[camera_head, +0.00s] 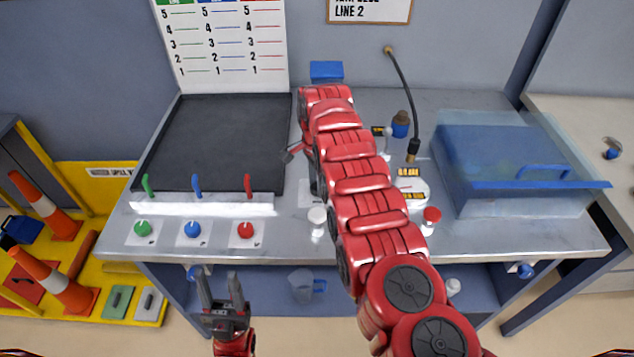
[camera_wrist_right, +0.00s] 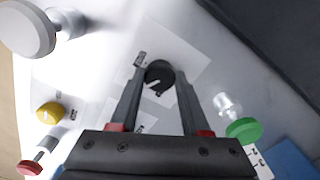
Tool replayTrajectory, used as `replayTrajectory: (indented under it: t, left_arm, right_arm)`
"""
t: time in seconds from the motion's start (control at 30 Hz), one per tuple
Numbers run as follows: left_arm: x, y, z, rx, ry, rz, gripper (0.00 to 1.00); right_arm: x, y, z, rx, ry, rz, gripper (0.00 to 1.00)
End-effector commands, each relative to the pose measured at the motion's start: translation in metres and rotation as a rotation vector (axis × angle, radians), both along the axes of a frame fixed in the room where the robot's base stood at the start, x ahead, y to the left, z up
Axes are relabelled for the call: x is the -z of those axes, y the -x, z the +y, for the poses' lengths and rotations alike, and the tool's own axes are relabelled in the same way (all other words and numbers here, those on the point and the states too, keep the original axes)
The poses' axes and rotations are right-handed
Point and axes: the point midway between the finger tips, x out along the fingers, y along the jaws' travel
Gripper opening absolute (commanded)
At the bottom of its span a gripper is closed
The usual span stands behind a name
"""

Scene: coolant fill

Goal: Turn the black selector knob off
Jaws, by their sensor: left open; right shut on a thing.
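The black selector knob (camera_wrist_right: 159,75) sits on a white label plate (camera_wrist_right: 185,50) on the bench, in the right wrist view. My right gripper (camera_wrist_right: 160,84) is shut on the knob, one finger on each side of it. A pale slot or mark shows on the knob's face; I cannot tell which setting it points to. In the head view my right arm hides the knob. My left gripper (camera_head: 223,288) is open and empty, in front of the bench and below its top edge.
Green (camera_head: 142,228), blue (camera_head: 193,229) and red (camera_head: 246,230) knobs line the bench's front left. A dark mat (camera_head: 215,140) lies behind them. A blue-lidded clear box (camera_head: 500,160) stands at right, near a black hose (camera_head: 405,85). A jug (camera_head: 302,287) is on the lower shelf.

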Motion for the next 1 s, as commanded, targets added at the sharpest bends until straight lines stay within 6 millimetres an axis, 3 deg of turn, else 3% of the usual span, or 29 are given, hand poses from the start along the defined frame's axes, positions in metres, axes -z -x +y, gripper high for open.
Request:
replayTrajectory:
  t: [0.47, 1.0]
  left_arm:
    - [0.004, 0.0, 0.0, 0.0, 0.0, 0.0, 0.5]
    - [0.034, 0.0, 0.0, 0.0, 0.0, 0.0, 0.5]
  right_arm:
    - [0.001, 0.0, 0.0, -0.112, 0.0, -0.001, 0.0]
    - [0.003, 0.0, 0.0, -0.593, 0.001, -0.003, 0.0]
